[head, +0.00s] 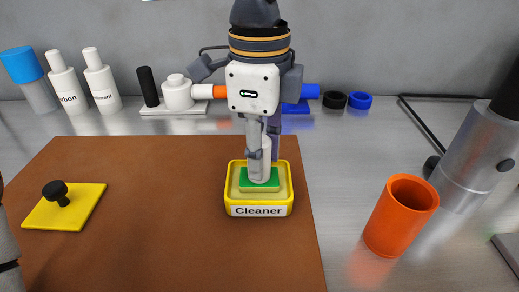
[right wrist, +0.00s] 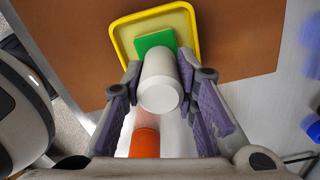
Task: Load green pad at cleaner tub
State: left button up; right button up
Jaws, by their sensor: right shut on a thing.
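The green pad (head: 259,183) is a flat square at the lower end of a pale cylindrical handle (head: 265,160). It lies over the pale yellow inside of the yellow cleaner tub (head: 229,202), which has a white "Cleaner" label on its front. My right gripper (head: 262,152) points down above the tub and is shut on the handle. In the right wrist view the handle (right wrist: 160,82) stands between the fingers, with the green pad (right wrist: 155,42) beyond it. The pad appears to touch the tub's filling, but contact is hard to confirm. My left gripper is not in view.
The tub stands on a brown mat (head: 150,220), with a yellow plate with a black knob (head: 85,208) at left. An orange cup (head: 390,230) stands right of the mat. White bottles (head: 102,82) and a blue-capped container (head: 25,70) line the back left.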

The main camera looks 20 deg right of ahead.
jog(key=shift+r, duration=3.45)
